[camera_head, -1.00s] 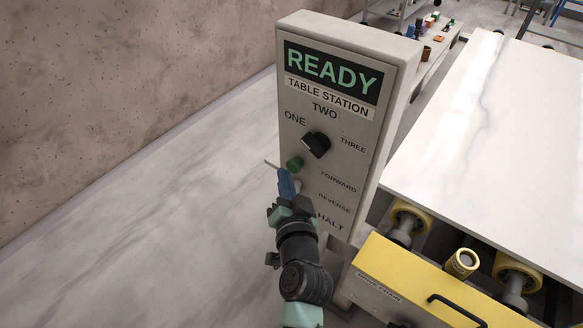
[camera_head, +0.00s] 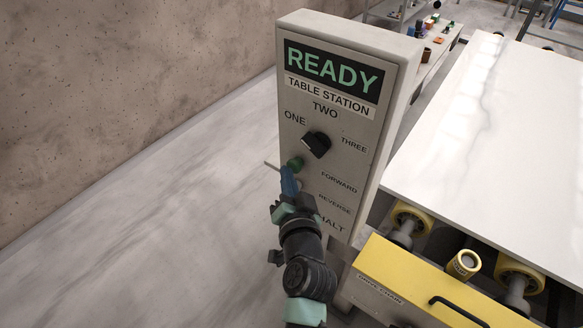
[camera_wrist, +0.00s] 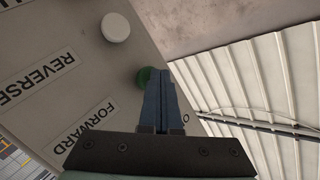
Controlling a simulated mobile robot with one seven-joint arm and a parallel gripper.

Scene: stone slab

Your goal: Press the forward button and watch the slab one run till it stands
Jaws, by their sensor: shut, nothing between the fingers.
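The control panel (camera_head: 330,60) stands upright; its screen reads READY. The green forward button (camera_head: 295,163) sits beneath the black selector knob (camera_head: 316,145), which has ONE, TWO and THREE around it. The button also shows in the wrist view (camera_wrist: 147,77), partly behind my fingers. My gripper (camera_head: 287,170) is shut and empty, its blue fingertips at the green button's lower edge. I cannot tell whether they touch it. The white reverse button (camera_wrist: 115,27) is clear of the fingers in the wrist view. The pale veined slab (camera_head: 490,130) lies flat at the right.
Yellow rollers (camera_head: 411,219) show at the slab's near end. A shelf with small items (camera_head: 436,42) is behind. Floor at left is clear.

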